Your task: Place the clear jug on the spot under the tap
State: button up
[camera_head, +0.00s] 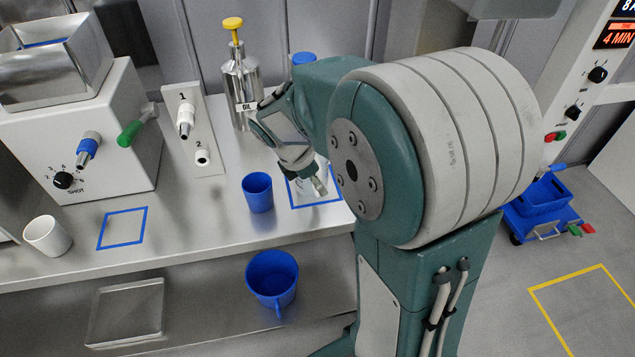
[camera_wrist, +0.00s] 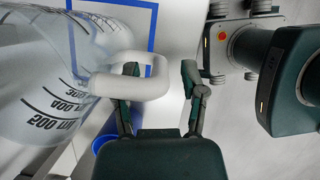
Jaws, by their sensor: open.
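The clear jug (camera_wrist: 60,85), with printed volume marks and a pale loop handle (camera_wrist: 155,85), fills the left of the wrist view. My gripper (camera_wrist: 160,70) is open, and the outer bar of the handle lies between its two fingers. In the head view my gripper (camera_head: 319,186) is low over a blue-outlined square (camera_head: 293,202) on the counter; my arm hides most of the jug there. A blue-collared nozzle (camera_head: 86,149) on the white machine stands above another blue-outlined square (camera_head: 122,228), which is empty. A panel marked 1 and 2 holds a tap (camera_head: 184,118) behind.
A blue cup (camera_head: 257,192) stands just left of my gripper. A metal OIL dispenser (camera_head: 241,85) stands behind it. A white mug (camera_head: 47,235) is at the left.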

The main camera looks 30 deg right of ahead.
jog(key=v, duration=1.1)
jog(key=s+a+m+t+y, duration=0.2)
jog(key=s+m+t, duration=0.1)
jog(key=s+m, duration=0.4)
jog(key=s+a+m+t+y, duration=0.2)
jog(key=s+a+m+t, duration=0.1)
jog(key=s+m, duration=0.5)
jog(key=shift+a+r+m+y, duration=0.25)
jog(key=shift+r+m+y, duration=0.05)
jog(key=shift+m, duration=0.7)
